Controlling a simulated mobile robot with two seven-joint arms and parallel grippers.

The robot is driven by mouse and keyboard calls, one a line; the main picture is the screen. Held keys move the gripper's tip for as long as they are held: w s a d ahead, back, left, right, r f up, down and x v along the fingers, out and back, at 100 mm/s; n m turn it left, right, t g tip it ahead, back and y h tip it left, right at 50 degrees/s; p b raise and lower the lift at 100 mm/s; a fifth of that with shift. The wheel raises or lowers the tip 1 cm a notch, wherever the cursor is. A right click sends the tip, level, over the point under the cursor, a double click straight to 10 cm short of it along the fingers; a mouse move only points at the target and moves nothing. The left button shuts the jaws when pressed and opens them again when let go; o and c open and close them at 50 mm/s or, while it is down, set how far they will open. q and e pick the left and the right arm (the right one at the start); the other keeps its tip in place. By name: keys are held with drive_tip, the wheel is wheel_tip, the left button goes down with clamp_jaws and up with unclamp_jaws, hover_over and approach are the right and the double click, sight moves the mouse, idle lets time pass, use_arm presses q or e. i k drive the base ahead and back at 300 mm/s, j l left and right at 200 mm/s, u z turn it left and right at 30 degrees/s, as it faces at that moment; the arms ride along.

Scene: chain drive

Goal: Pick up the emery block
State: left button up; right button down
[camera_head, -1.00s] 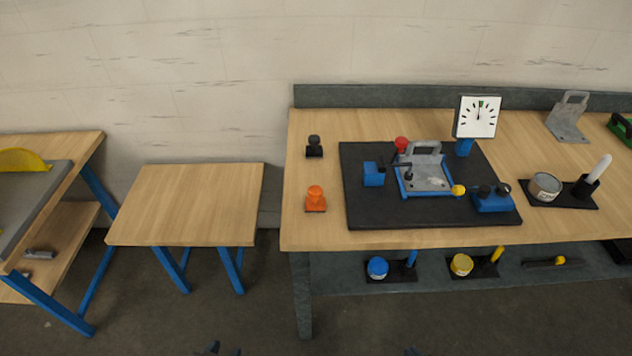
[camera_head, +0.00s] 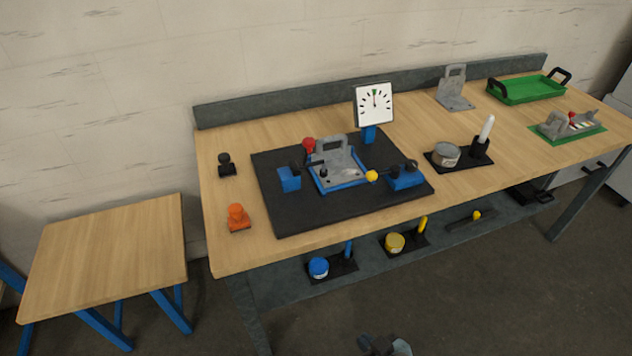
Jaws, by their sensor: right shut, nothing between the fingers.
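I cannot surely tell which thing is the emery block. Two small knobbed pieces stand at the left end of the bench, one black (camera_head: 227,166) and one orange (camera_head: 238,219) on a dark base. My right gripper (camera_head: 384,345) shows only in part at the bottom edge, low over the floor in front of the bench. It is shut and empty, well apart from everything on the bench. My left gripper is out of view.
The wooden bench (camera_head: 225,255) carries a black mat (camera_head: 300,222) with a blue fixture (camera_head: 340,183), a dial (camera_head: 374,104), a tin (camera_head: 446,155) and a green tray (camera_head: 530,90). Paint pots stand on the lower shelf (camera_head: 285,290). A small table (camera_head: 105,255) stands left. The floor in front is clear.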

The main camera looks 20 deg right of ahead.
sight(238, 220)
drive_tip(key=i+l, duration=0.1)
drive_tip(key=l, duration=0.3)
drive_tip(key=i+l+u, duration=0.1)
drive_tip(key=l, duration=0.35)
drive_tip(key=i+l, duration=0.15)
drive_tip(key=l, duration=0.25)
drive_tip(key=i+l, duration=0.1)
drive_tip(key=l, duration=0.3)
drive_tip(key=i+l+u, duration=0.1)
drive_tip(key=l, duration=0.35)
